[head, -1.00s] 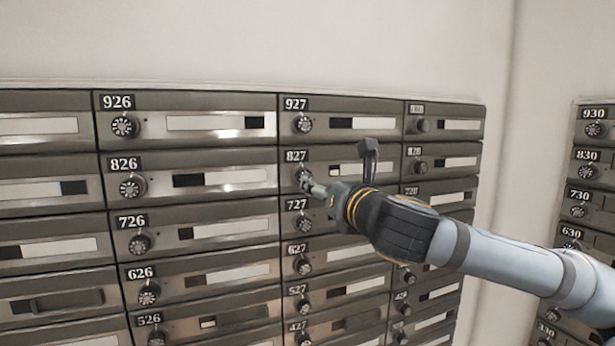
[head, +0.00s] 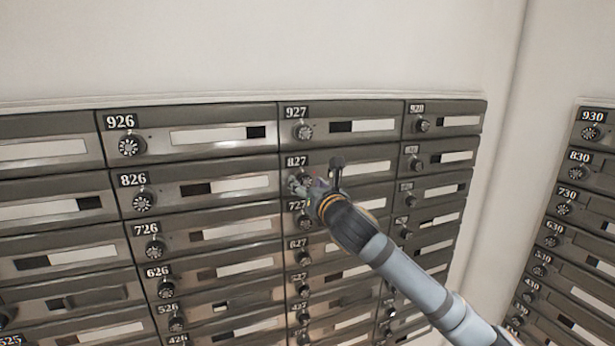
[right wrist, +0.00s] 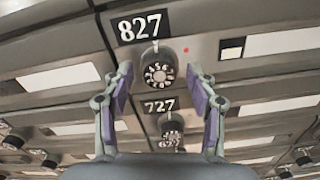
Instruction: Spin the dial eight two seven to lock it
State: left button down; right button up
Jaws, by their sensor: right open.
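Mailbox 827 has a black-and-white numbered dial (right wrist: 161,73) just below its number plate (right wrist: 140,27). In the right wrist view a small red light shows to the right of the dial. My right gripper (right wrist: 160,80) is open, with a purple-padded finger on each side of the dial and gaps visible between fingers and dial. In the head view the right gripper (head: 305,186) is at the 827 door and hides most of that dial; the 827 plate (head: 297,161) shows above it. My left gripper is not in view.
Mailbox dial 727 (right wrist: 172,123) is just below, between the fingers' lower parts in the right wrist view. Dial 927 (head: 303,131) is above and dial 826 (head: 143,201) is to the left. Another mailbox bank (head: 590,150) stands at the right. The wall above is bare.

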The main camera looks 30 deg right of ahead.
jog(key=shift+w, duration=0.15)
jog(key=c, duration=1.2)
jog(key=shift+o, duration=0.2)
jog(key=shift+m, duration=0.3)
